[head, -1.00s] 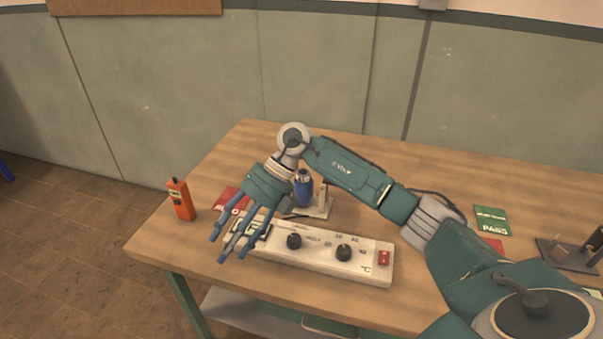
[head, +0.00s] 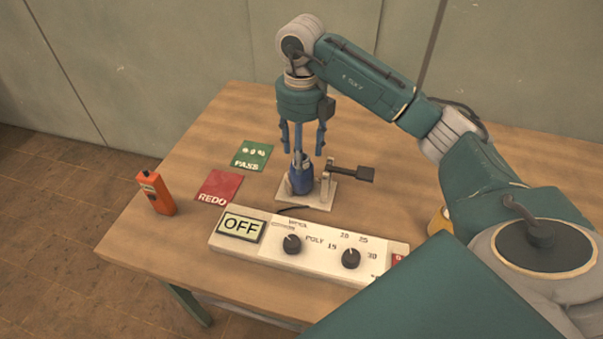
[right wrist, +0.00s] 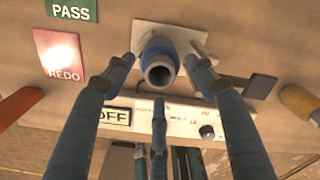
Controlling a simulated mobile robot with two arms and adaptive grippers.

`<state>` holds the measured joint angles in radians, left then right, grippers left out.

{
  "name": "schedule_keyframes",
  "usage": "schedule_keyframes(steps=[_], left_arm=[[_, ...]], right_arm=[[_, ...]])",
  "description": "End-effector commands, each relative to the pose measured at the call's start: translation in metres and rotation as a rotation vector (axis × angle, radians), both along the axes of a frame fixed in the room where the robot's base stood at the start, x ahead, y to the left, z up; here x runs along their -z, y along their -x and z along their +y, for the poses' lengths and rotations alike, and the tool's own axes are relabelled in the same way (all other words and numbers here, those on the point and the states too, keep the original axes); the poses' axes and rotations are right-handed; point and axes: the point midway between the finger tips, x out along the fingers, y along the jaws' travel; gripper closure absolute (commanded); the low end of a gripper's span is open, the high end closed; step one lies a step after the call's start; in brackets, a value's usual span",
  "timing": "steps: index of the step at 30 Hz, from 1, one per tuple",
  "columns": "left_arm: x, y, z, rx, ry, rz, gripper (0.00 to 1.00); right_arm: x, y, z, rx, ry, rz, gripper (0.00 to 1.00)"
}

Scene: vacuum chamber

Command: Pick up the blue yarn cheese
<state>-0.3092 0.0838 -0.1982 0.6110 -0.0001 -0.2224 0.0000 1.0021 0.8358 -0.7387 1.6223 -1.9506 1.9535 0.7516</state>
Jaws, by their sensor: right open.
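The blue yarn cheese (head: 301,181) stands upright on a small pale stand (head: 322,192) behind the control box. In the right wrist view the blue yarn cheese (right wrist: 160,48) shows end-on, with a dark hollow in its top. My right gripper (head: 304,148) points straight down over it, fingers open. In the right wrist view the three fingers of my right gripper (right wrist: 158,76) are spread around the cheese, with gaps visible. Contact cannot be told from the head view. My left gripper is not in view.
The white control box (head: 275,262) with an OFF display and knobs lies in front of the stand. A dark lever (head: 352,173) sticks out on the stand's right. REDO (head: 219,187) and PASS (head: 252,155) cards lie left. An orange handheld device (head: 156,194) stands at the table's left edge.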

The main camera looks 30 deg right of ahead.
Motion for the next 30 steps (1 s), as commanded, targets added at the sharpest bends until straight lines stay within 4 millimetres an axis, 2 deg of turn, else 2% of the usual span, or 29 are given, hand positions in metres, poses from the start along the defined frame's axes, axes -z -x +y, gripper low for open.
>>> schedule_keyframes(steps=[5,12,21,22,27,30], left_arm=[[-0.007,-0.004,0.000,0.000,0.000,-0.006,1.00],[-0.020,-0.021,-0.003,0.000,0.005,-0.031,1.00],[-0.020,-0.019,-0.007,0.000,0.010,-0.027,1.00],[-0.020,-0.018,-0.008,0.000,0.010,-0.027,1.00],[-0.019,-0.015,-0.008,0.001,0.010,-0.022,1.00],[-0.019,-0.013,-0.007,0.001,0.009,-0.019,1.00]], right_arm=[[0.013,0.002,0.000,-0.001,-0.001,0.004,0.44],[0.049,0.003,0.000,0.000,-0.003,0.004,0.44],[0.057,0.002,0.000,-0.001,-0.002,0.000,0.44],[0.057,0.002,0.000,-0.001,-0.002,0.000,0.46],[0.057,0.002,0.000,-0.001,-0.002,0.000,0.80],[0.056,0.002,0.000,-0.001,-0.002,-0.001,0.83]])
